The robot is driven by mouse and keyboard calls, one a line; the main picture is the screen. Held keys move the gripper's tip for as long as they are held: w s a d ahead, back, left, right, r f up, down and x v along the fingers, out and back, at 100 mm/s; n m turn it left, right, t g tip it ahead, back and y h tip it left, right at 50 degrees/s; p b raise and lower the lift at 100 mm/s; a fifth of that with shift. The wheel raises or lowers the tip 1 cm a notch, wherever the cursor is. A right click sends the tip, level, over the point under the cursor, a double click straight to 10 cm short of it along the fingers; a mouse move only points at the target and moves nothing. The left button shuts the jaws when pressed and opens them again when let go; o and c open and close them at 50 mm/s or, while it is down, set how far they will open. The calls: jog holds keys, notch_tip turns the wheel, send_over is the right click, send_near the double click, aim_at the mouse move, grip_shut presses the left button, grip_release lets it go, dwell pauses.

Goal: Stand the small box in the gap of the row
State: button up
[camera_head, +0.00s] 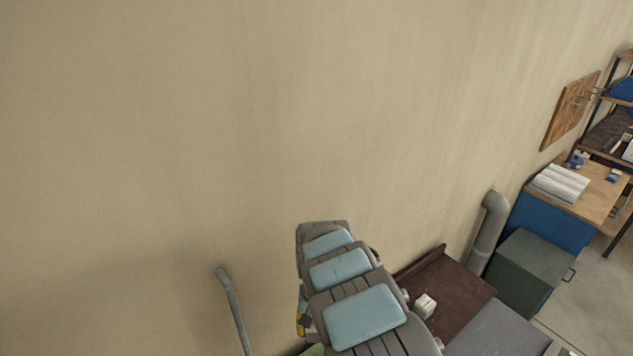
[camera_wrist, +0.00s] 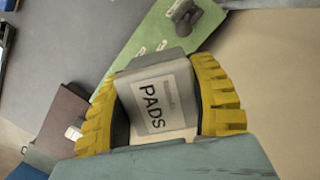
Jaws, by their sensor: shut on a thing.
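My gripper (camera_wrist: 158,78) has two yellow ribbed fingers and is shut on a small box (camera_wrist: 155,105) in the wrist view. The box is grey with a pale label that reads PADS. One finger is on each side of it, and its lower part in the picture is cut off by my gripper's body. In the head view my arm hides the box, and only a bit of yellow finger (camera_head: 301,322) shows. I cannot make out a row or a gap in either view.
A green surface (camera_wrist: 128,55) with a dark grey fitting (camera_wrist: 205,25) and small pale pieces lies beyond the box. A brown board (camera_head: 450,293) carries a small white block (camera_head: 425,306). A grey pipe (camera_head: 488,235) and dark green cabinet (camera_head: 530,265) stand right, near the wall.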

jog(key=shift+a, duration=0.15)
dwell(0.6)
jog(key=shift+a+f, duration=0.15)
jog(key=shift+f, duration=0.1)
jog(key=shift+d+r, duration=0.25)
dwell(0.4)
